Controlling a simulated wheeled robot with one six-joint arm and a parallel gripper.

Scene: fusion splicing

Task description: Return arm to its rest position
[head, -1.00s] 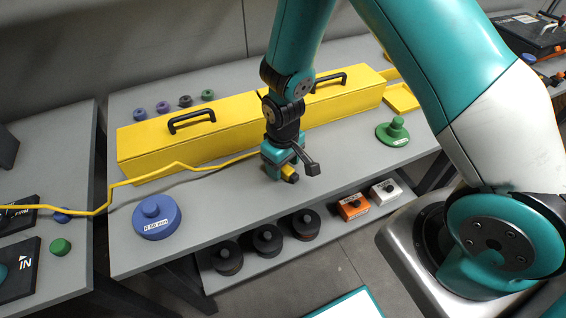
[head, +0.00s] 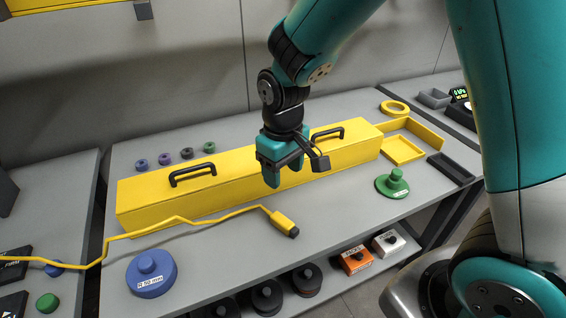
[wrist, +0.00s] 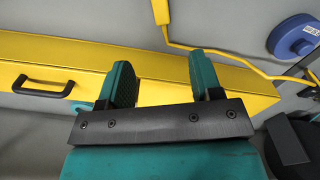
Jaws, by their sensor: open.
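My gripper (head: 272,175) is open and empty, raised in front of the long yellow box. In the head view its fingers point down, above the table. In the wrist view my gripper (wrist: 158,75) shows two teal fingers apart with nothing between them. The yellow cable (head: 180,222) lies along the table and ends in a yellow connector (head: 284,222) with a dark tip, apart from my gripper. The yellow connector also shows at the top of the wrist view (wrist: 161,12).
The yellow box (head: 235,187) with black handles stands behind my gripper. A blue weight (head: 150,275) is at front left and a green weight (head: 392,184) at right. A yellow tray (head: 403,150) and dark bin (head: 450,168) stand farther right. Orange and white boxes sit on the lower shelf.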

